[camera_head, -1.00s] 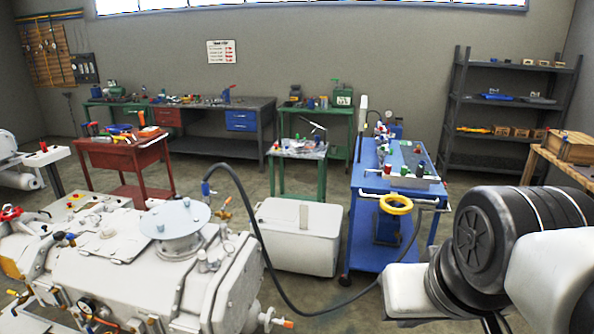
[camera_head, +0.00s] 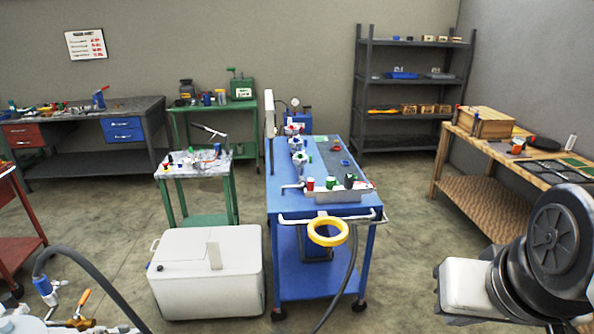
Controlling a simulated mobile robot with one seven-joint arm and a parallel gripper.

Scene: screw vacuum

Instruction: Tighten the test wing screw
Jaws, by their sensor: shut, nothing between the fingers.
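I cannot make out the test wing screw in this view. Part of the pale vacuum machine (camera_head: 30,322) shows at the bottom left corner, with an orange-handled valve (camera_head: 82,303) and a dark hose (camera_head: 92,265) arching from it. The blue cart (camera_head: 285,210) stands in the middle, with small valves, a gauge and coloured caps on top. A yellow ring (camera_head: 327,241) hangs at its front rail. Parts of my arm fill the lower right corner. My gripper is not in view.
A white box (camera_head: 190,275) stands on the floor left of the cart. A green table (camera_head: 175,205) is behind it. A wooden bench (camera_head: 480,150) runs along the right wall, and a dark shelf (camera_head: 410,97) stands at the back. Floor is clear between cart and bench.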

